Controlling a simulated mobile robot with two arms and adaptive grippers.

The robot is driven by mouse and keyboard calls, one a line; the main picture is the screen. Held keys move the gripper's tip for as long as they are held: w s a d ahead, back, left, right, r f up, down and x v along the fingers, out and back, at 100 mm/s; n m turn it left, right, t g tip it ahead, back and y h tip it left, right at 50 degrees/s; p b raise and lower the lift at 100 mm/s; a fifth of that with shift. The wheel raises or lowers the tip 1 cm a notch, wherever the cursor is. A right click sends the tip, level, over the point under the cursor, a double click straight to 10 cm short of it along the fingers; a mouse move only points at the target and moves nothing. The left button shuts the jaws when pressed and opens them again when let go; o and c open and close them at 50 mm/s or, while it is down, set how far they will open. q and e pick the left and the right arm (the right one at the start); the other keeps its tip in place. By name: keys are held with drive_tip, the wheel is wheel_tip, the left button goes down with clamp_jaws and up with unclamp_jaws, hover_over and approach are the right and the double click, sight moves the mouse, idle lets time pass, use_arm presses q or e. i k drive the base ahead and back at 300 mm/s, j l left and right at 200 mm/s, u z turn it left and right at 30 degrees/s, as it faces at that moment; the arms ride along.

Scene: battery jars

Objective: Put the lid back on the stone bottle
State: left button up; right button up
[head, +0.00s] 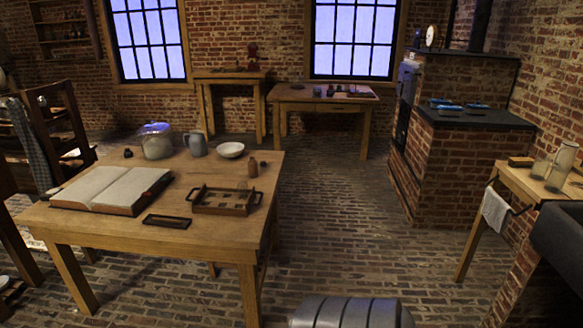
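A small brown bottle (253,169), which looks like the stone bottle, stands upright near the right edge of the wooden table (120,222). Its top is too small to make out clearly. A small dark piece (264,164) lies just right of it; it may be a lid or stopper. Another small dark piece (128,153) is near the table's back left corner, and I cannot tell what it is. Neither of my grippers is in view.
The table also holds an open book (105,187), a handled tray (210,209), a small dark tray (167,221), a glass jar (157,148), a grey jug (197,146) and a white bowl (231,150). Brick floor right of the table is clear.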

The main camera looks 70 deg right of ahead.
sight(253, 163)
drive_tip(key=z, duration=2.05)
